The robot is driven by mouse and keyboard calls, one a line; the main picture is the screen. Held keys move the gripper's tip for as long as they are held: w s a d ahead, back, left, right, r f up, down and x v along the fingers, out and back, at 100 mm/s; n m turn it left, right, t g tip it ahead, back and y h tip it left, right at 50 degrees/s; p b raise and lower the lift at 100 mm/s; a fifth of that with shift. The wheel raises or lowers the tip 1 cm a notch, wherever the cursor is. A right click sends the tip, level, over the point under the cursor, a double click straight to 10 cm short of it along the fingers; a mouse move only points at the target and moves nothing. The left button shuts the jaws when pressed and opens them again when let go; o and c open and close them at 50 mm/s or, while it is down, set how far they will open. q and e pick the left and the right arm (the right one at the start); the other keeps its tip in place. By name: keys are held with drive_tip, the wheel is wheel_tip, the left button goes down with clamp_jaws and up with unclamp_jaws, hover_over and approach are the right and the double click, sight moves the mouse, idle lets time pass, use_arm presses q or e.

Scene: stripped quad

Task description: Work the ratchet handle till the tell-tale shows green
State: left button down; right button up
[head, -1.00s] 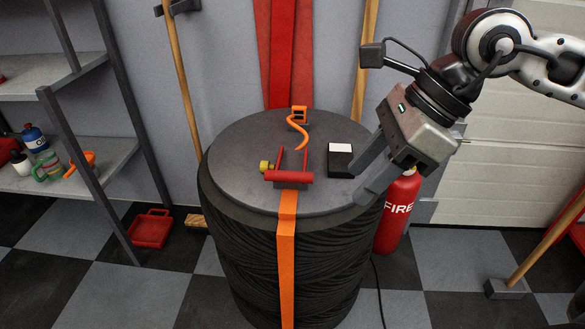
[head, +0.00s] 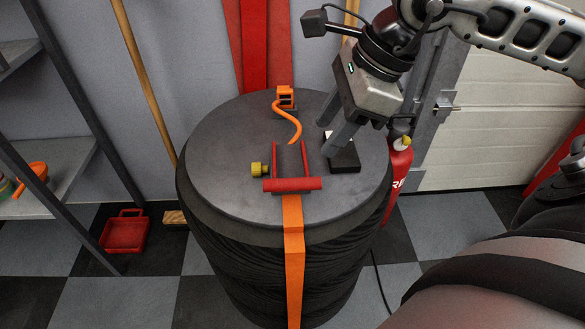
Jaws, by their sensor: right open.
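The ratchet handle (head: 292,185) is a red crossbar on two red side arms, lying low at the front of the round grey drum top (head: 225,150). A yellow knob (head: 260,169) sits at its left. A black box (head: 344,160) with a white top patch, possibly the tell-tale, stands right of the handle; I see no green on it. My right gripper (head: 327,137) is open and empty, its fingers pointing down-left over the back of the box and partly covering it. It is apart from the handle. Whether it touches the box I cannot tell. My left gripper is out of view.
An orange strap (head: 294,245) runs down the drum's front. A fire extinguisher (head: 397,172) is right of the drum, a shelf (head: 60,180) at left. The drum top's left side is clear.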

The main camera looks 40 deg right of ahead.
sight(294, 180)
drive_tip(key=b+x, duration=0.1)
drive_tip(key=x, duration=1)
drive_tip(key=shift+a+f, duration=0.1)
drive_tip(key=shift+f, duration=0.2)
drive_tip(key=shift+w+a+f, duration=0.1)
drive_tip(key=shift+w+f, duration=0.05)
drive_tip(key=shift+f, duration=0.3)
clamp_jaws()
